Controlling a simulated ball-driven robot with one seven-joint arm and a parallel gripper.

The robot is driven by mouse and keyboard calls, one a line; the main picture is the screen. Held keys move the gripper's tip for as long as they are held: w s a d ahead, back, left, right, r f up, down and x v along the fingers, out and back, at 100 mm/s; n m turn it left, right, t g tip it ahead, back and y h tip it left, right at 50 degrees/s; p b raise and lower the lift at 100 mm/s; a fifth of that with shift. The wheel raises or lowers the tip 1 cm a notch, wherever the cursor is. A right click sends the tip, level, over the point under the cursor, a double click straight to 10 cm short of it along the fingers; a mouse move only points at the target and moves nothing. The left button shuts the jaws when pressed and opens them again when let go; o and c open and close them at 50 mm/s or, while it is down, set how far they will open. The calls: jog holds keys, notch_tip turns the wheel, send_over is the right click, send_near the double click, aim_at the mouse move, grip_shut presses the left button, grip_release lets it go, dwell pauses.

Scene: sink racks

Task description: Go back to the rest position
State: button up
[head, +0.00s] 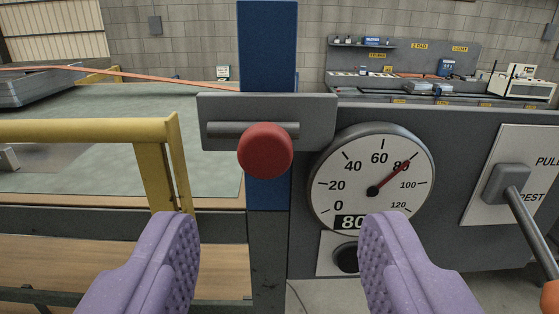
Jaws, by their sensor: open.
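My gripper (279,230) is open, with its two purple ribbed fingers wide apart at the bottom of the view and nothing between them. Ahead of it stands a blue post (267,50) with a grey bracket (320,108) and a red round knob (265,151). To the right is a round white gauge (372,178); its red needle points near 80. A lever (522,210) with an orange end slants down at the right edge, on a white plate (528,150) with cut-off lettering.
A yellow rail (90,130) borders a greenish table top (210,115) on the left. A black round part (346,258) sits below the gauge, near the right finger. A bench (470,98) with tools and a cream machine (522,84) stands behind.

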jog(key=a+r+g+h+b, duration=0.15)
jog(key=a+h+b, duration=0.25)
jog(key=a+b, duration=1)
jog(key=s+a+y+b, duration=0.1)
jog(key=s+a+b, duration=0.4)
jog(key=s+b, duration=0.3)
jog(key=s+a+g+y+b, duration=0.1)
jog(key=s+a+b, duration=0.4)
jog(key=b, duration=0.8)
jog(key=s+y, duration=0.1)
jog(key=s, duration=0.2)
jog(key=shift+s+a+r+y, duration=0.15)
jog(key=shift+a+r+y, duration=0.05)
jog(key=shift+r+y, duration=0.1)
jog(key=shift+f, duration=0.1)
dwell(0.6)
